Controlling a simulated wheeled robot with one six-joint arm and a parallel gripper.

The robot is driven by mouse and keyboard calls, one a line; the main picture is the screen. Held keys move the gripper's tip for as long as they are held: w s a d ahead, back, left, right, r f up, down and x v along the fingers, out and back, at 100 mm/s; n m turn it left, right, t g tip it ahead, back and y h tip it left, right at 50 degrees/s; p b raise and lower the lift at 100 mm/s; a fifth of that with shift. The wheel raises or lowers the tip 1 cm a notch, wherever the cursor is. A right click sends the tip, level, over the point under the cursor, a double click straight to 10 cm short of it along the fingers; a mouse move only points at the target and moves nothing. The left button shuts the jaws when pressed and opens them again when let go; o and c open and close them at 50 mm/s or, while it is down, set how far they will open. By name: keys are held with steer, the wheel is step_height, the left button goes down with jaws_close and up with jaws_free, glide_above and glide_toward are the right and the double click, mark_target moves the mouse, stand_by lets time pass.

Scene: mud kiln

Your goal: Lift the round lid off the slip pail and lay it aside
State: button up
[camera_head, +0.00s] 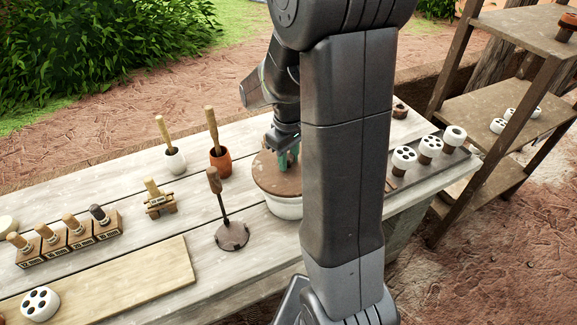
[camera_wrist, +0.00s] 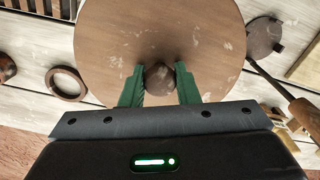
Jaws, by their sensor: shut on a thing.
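The slip pail (camera_head: 285,207) is a pale, squat vessel on the plank table, partly hidden behind my arm. Its round brown wooden lid (camera_head: 272,178) lies over its top; from this view I see no clear gap between them. In the wrist view the lid (camera_wrist: 115,45) fills the upper middle, with a round knob (camera_wrist: 160,78) near its front. My gripper (camera_head: 287,160) is above the lid, and its green fingers (camera_wrist: 160,85) stand on both sides of the knob, shut on it.
A dark round-based tool (camera_head: 232,235) with an upright handle stands left of the pail. Two small pots with handles stand behind it. White holed cylinders (camera_head: 404,157) stand at the right. A dark ring (camera_wrist: 66,83) lies beside the lid. Bare planks show front left of the pail.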

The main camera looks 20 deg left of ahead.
mark_target(289, 156)
steer(key=shift+r, duration=0.1)
step_height(289, 156, up, 10)
steer(key=shift+f, duration=0.1)
stand_by(0.3)
steer(key=shift+o, duration=0.9)
steer(key=shift+c, duration=0.9)
step_height(289, 156, up, 3)
steer(key=p, duration=0.2)
steer(key=shift+p, duration=0.3)
steer(key=shift+s, duration=0.1)
